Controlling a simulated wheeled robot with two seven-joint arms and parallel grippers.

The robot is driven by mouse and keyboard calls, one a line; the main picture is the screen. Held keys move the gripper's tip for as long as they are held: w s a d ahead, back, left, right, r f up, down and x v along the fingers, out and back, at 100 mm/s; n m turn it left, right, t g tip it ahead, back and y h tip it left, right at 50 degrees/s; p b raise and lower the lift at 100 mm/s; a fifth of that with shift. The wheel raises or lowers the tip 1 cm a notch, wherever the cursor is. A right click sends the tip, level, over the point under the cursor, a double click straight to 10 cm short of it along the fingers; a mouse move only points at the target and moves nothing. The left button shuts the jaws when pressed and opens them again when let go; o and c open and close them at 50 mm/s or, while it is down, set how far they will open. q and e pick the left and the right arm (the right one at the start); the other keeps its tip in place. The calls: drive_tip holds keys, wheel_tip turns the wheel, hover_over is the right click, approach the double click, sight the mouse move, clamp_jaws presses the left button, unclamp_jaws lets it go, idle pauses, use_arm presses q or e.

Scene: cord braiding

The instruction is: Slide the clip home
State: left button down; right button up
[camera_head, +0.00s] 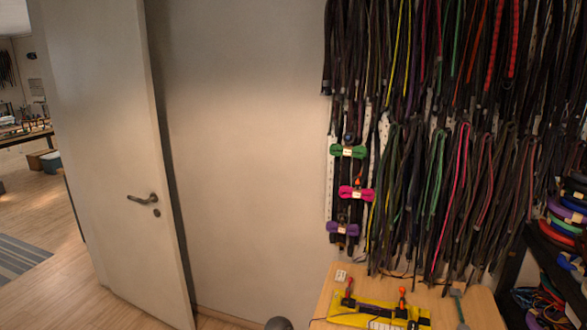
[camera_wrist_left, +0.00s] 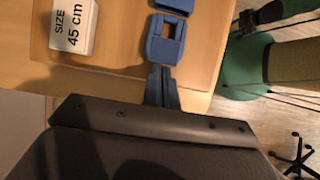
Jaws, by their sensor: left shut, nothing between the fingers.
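In the left wrist view, a blue clip part with a square opening (camera_wrist_left: 165,42) lies over the light wooden table. A second blue piece (camera_wrist_left: 173,5) is just beyond it, cut off by the top edge, with a narrow gap between the two. My left gripper (camera_wrist_left: 159,70) is shut and empty. Its dark fingertips are right at the near edge of the part with the opening; I cannot tell whether they touch it. Neither blue piece can be made out in the head view. My right gripper is in neither view.
A white "SIZE 45 cm" block (camera_wrist_left: 74,26) stands left of the blue parts. The table (camera_head: 480,310) bears a yellow item (camera_head: 350,312) and red-topped posts. Cords (camera_head: 430,150) hang on the wall behind. A green round object (camera_wrist_left: 243,68) is beyond the table's right edge.

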use_arm(q)
drive_tip(key=shift+s+d+p, duration=0.25)
drive_tip(key=shift+d+p, duration=0.2)
drive_tip(key=shift+d, duration=0.35)
drive_tip(key=shift+s+d+p, duration=0.25)
drive_tip(key=shift+d+p, duration=0.15)
drive_tip(key=shift+d, duration=0.35)
drive_tip(key=shift+r, duration=0.1)
idle(0.4)
drive_tip(key=p+v, duration=0.3)
drive_tip(key=shift+a, duration=0.1)
drive_tip(key=shift+p+v, duration=0.9)
drive_tip(key=shift+v, duration=0.4)
drive_tip(key=shift+a, duration=0.1)
